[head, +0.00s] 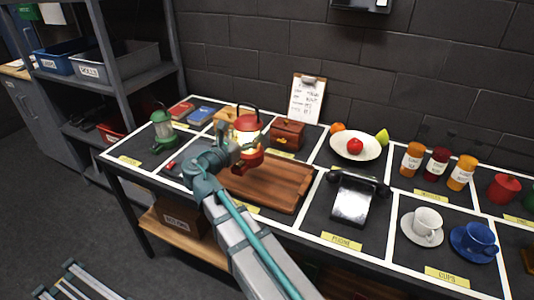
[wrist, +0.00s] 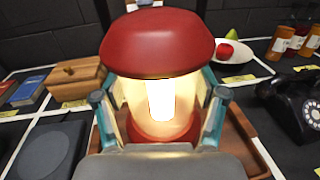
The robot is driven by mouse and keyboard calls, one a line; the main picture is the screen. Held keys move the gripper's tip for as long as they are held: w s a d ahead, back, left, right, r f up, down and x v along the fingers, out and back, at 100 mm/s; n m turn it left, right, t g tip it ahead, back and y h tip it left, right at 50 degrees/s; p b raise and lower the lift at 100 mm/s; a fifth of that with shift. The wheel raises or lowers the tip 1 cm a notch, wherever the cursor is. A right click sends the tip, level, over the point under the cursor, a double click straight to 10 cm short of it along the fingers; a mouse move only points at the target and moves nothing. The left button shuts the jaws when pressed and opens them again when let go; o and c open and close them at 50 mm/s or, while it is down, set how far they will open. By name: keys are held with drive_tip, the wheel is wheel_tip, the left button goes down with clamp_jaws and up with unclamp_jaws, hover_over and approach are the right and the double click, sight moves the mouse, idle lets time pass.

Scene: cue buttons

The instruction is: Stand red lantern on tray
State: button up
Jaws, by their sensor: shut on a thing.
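The red lantern (head: 248,132) glows and hangs upright in my gripper (head: 238,155) above the left part of the wooden tray (head: 285,188) in the head view. In the wrist view, the lantern (wrist: 158,45) fills the middle, with the fingers of my gripper (wrist: 158,115) shut on its lit body from both sides. The tray also shows behind and to the right of the lantern in the wrist view (wrist: 240,140). The lantern's base is partly hidden by my gripper, and the tray's left part is hidden by my arm.
A green lantern (head: 163,130) stands at the left of the table. A brown box (head: 287,134) is behind the tray, and a black telephone (head: 352,198) is to its right. A plate of fruit (head: 355,145) and several jars stand farther right. The tray's visible surface is bare.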

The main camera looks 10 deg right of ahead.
sight(245, 168)
drive_tip(key=w+d, duration=0.1)
drive_tip(key=d+f, duration=0.1)
drive_tip(key=w+d, duration=0.1)
drive_tip(key=shift+w+d+f, duration=0.1)
drive_tip(key=shift+w+f, duration=0.2)
drive_tip(key=w+d+f, duration=0.3)
drive_tip(key=f, duration=0.6)
drive_tip(key=shift+d, duration=0.4)
drive_tip(key=shift+f, duration=0.1)
drive_tip(key=o, duration=1.7)
drive_tip(key=shift+f, duration=0.1)
drive_tip(key=v, duration=1.2)
drive_tip(key=shift+b, duration=0.35)
